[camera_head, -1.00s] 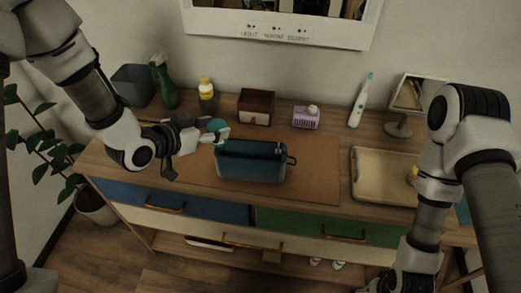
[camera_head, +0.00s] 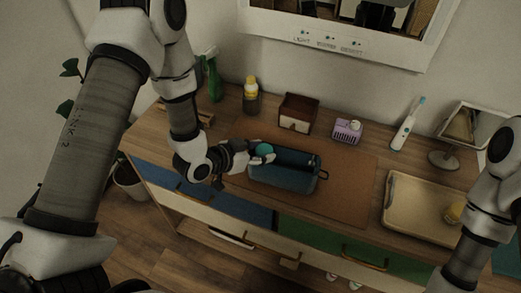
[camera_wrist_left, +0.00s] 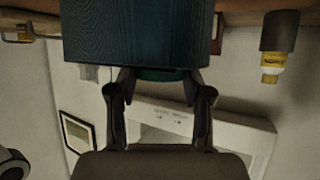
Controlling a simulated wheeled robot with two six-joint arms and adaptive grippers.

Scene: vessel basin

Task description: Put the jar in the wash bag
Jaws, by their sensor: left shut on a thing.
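The wash bag (camera_head: 290,182) is a dark teal, open-topped bag with a small loop at its right end. It stands on the brown mat. The jar (camera_head: 264,149) shows only as a teal round top at the bag's left back corner. My left gripper (camera_head: 262,157) is shut on the jar there. In the left wrist view, upside down, a large dark teal surface (camera_wrist_left: 138,35), probably the bag's wall, covers much of the jar (camera_wrist_left: 158,74) between the fingertips (camera_wrist_left: 157,80). I cannot tell whether the jar is inside the rim. My right gripper is out of view.
A yellow-capped bottle (camera_head: 251,98), a brown box (camera_head: 297,114), a purple box (camera_head: 346,131), a toothbrush (camera_head: 409,122) and a small mirror (camera_head: 460,128) line the back. A beige tray (camera_head: 410,204) lies right. The brown mat (camera_head: 345,190) is bare right of the bag.

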